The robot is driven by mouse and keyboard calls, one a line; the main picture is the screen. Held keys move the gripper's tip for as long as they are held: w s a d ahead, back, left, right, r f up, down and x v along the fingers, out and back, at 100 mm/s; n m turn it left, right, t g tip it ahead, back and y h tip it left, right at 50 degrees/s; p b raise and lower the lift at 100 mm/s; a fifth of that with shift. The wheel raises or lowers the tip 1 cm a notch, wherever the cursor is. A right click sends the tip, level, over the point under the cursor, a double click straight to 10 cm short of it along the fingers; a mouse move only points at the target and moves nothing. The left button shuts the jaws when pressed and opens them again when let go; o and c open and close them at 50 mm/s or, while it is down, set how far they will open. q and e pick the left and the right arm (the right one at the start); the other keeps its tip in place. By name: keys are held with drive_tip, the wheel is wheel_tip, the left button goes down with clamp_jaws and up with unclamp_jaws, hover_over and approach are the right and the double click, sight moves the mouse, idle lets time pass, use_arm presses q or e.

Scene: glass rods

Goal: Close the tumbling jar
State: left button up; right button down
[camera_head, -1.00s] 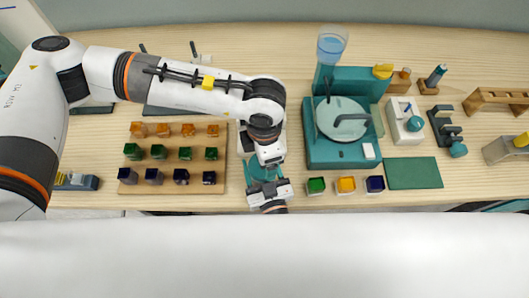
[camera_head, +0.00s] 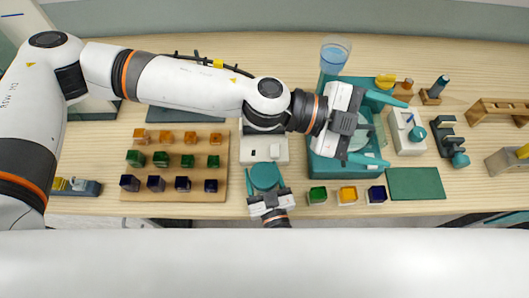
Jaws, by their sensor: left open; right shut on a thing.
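The jar (camera_head: 265,176) shows as a round teal top at the front of the table, seen from above. Its walls are mostly hidden, so I cannot tell from here how the top is seated. My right gripper (camera_head: 267,187) reaches in from the front edge and is shut on the jar. My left gripper (camera_head: 398,134) is open and empty, with its two teal fingers spread over the teal machine (camera_head: 325,168). It hides most of the machine's pale round plate (camera_head: 379,133). I cannot tell its height above the plate.
A wooden board (camera_head: 145,204) with rows of orange, green and purple blocks lies left of the jar. A white device (camera_head: 266,149) stands behind the jar. A dark green mat (camera_head: 415,183) lies bare at right.

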use_arm(q)
drive_tip(key=w+f+n+t+y, duration=0.1)
drive_tip(key=w+f+n+t, duration=0.1)
drive_tip(key=w+n+t, duration=0.5)
drive_tip(key=n+g+y, duration=0.4)
drive_tip(key=n+y, duration=1.1)
drive_tip(key=n, duration=0.1)
hover_over(264, 173)
wheel_tip(264, 173, down, 12)
drive_tip(key=shift+s+f, duration=0.1)
drive_tip(key=shift+f, duration=4)
